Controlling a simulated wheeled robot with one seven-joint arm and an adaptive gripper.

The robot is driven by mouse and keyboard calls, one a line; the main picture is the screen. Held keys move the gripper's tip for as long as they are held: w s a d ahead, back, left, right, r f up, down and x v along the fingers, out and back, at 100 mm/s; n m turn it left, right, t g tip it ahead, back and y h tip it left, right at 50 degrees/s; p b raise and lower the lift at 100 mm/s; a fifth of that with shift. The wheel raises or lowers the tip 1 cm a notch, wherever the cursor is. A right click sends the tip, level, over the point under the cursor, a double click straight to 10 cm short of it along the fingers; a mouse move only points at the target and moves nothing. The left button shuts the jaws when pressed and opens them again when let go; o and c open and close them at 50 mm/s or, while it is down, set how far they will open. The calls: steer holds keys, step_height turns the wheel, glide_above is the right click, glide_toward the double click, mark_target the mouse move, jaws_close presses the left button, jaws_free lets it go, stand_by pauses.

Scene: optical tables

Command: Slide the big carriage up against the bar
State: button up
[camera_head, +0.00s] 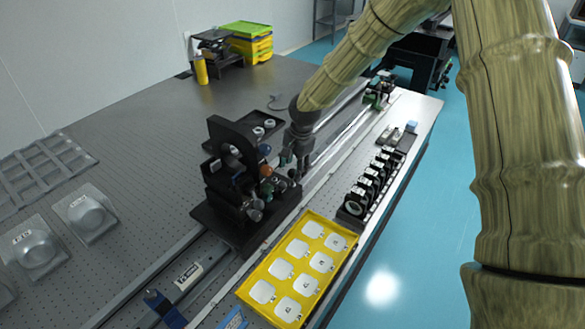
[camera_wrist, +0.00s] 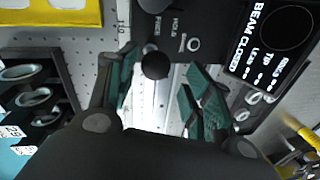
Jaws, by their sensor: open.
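The big carriage (camera_head: 232,215) is a black block with an upright ring mount and coloured knobs, standing across the long rail. My gripper (camera_head: 297,163) is at its right, far side, pointing down. In the wrist view my gripper (camera_wrist: 160,82) is open, with green-padded fingers on either side of a round black knob (camera_wrist: 155,65). I cannot tell whether the pads touch the knob. A blue bracket (camera_head: 164,308) sits at the rail's near end, apart from the carriage; I cannot tell whether it is the bar.
A yellow tray (camera_head: 249,286) with white pieces lies right of the rail. A row of black ring mounts (camera_head: 352,205) stands behind it, near the table's right edge. A labelled block (camera_head: 188,275) lies on the rail between carriage and bracket. Dome-shaped cases (camera_head: 88,215) lie left.

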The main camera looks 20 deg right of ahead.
steer(key=shift+f, duration=0.25)
steer(key=shift+s, duration=0.7)
steer(key=shift+w+f, duration=0.55)
steer(key=shift+f, duration=0.05)
steer(key=shift+s+r, duration=0.3)
steer(key=c, duration=0.5)
steer(key=shift+a+f, duration=0.1)
jaws_close()
